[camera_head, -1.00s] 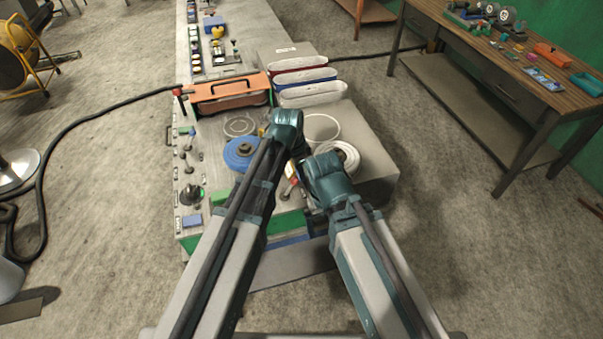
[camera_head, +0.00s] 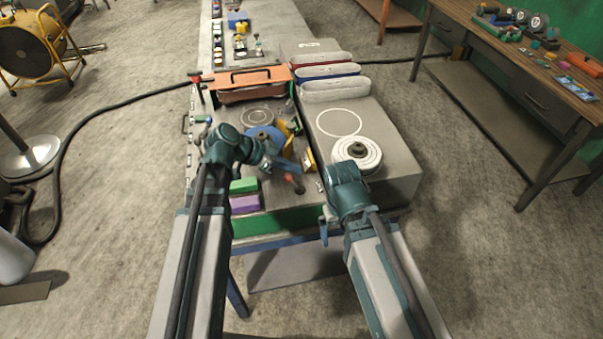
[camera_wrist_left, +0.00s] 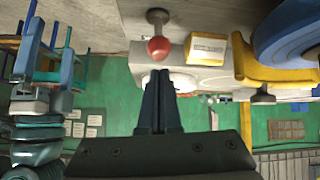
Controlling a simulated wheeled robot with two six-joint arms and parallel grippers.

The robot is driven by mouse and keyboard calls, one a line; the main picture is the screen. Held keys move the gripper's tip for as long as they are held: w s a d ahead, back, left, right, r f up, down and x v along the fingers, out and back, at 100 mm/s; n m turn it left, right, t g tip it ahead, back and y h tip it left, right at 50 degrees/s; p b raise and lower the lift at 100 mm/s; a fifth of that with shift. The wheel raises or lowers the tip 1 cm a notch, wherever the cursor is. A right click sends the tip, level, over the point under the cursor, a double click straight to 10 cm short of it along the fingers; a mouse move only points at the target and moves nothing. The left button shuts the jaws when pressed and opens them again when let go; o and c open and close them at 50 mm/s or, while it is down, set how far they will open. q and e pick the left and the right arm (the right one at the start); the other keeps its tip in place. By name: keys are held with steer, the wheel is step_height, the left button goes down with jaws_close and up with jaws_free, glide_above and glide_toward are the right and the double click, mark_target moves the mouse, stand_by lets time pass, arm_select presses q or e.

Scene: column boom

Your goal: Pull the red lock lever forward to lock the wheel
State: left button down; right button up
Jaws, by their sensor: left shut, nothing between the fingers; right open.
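The red lock lever's ball knob (camera_head: 299,187) stands near the front edge of the bench. In the left wrist view, the red ball (camera_wrist_left: 159,50) on its grey stem is just beyond the fingertips, slightly left of centre. My left gripper (camera_head: 288,164) is shut and empty, just behind the knob; its shut fingers (camera_wrist_left: 160,76) point towards it. I cannot tell whether they touch. A blue wheel (camera_head: 263,132) lies behind, partly hidden by my left arm; its rim (camera_wrist_left: 291,36) also shows in the left wrist view. My right gripper (camera_head: 324,227) is open and empty at the bench's front edge.
A white spool (camera_head: 357,153) sits on the grey box (camera_head: 385,130) at right. A yellow bracket (camera_wrist_left: 270,66) stands beside the blue wheel. Green (camera_head: 243,185) and purple (camera_head: 245,203) blocks lie at the front. An orange case (camera_head: 252,81) is further back.

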arm_select(q)
steer(key=shift+s+a+f+h+b, duration=0.15)
steer(key=shift+a+f+h+b, duration=0.1)
steer(key=shift+a+h+b, duration=0.2)
steer(key=shift+s+a, duration=0.15)
steer(key=shift+a, duration=0.25)
arm_select(e)
steer(key=shift+f, duration=0.95)
arm_select(q)
steer(key=shift+a, duration=0.15)
